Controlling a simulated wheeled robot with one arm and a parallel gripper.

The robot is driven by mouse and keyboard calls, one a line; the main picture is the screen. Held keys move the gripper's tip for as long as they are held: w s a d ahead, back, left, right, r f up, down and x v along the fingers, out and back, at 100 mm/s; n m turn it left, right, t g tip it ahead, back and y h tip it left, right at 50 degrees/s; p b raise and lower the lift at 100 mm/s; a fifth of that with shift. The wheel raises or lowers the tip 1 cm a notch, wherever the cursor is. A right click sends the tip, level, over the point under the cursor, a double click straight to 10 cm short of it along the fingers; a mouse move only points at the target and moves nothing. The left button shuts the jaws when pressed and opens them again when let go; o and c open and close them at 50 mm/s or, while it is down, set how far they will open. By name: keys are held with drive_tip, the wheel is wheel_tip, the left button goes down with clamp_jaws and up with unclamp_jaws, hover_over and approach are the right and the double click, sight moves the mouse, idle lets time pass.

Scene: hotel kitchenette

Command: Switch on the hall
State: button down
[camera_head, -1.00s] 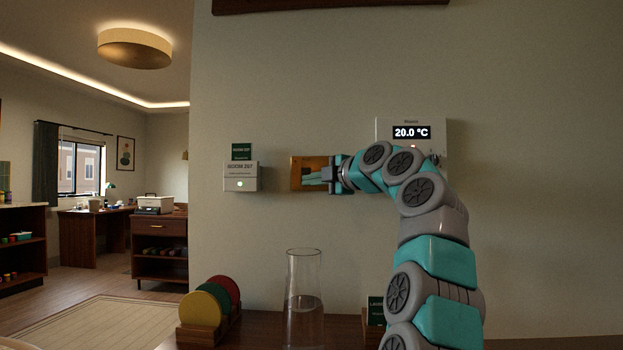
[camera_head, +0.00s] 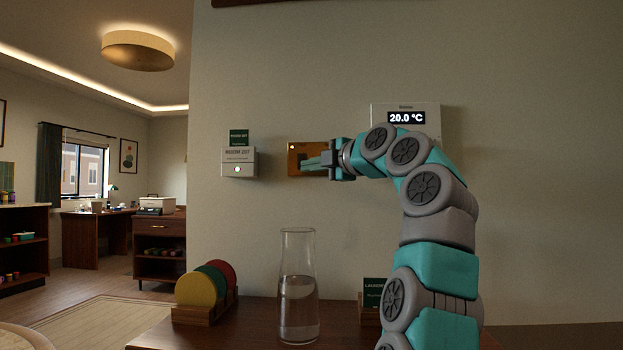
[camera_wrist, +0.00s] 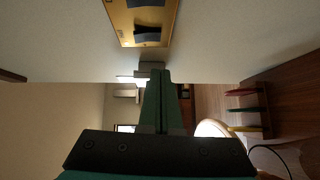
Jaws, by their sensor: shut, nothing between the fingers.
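A brass switch plate (camera_head: 303,149) is fixed to the wall in the middle of the head view. A small pale dot shows at its upper left. In the wrist view the plate (camera_wrist: 122,22) is at the top, with two dark rockers (camera_wrist: 147,36) on it; their on or off position cannot be told. My gripper (camera_head: 309,163) is in front of the plate and hides part of it in the head view. In the wrist view its teal fingers (camera_wrist: 157,76) are together and empty, below the plate in the picture. Contact with a rocker is not visible.
A glass carafe (camera_head: 298,300), coloured discs in a rack (camera_head: 205,310) and a green sign (camera_head: 374,292) stand on the counter below.

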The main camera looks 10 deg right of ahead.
drive_tip(key=b+v, duration=0.1)
drive_tip(key=v, duration=0.7)
drive_tip(key=shift+f+b, duration=0.35)
drive_tip(key=shift+f, duration=0.25)
drive_tip(key=shift+s, duration=0.1)
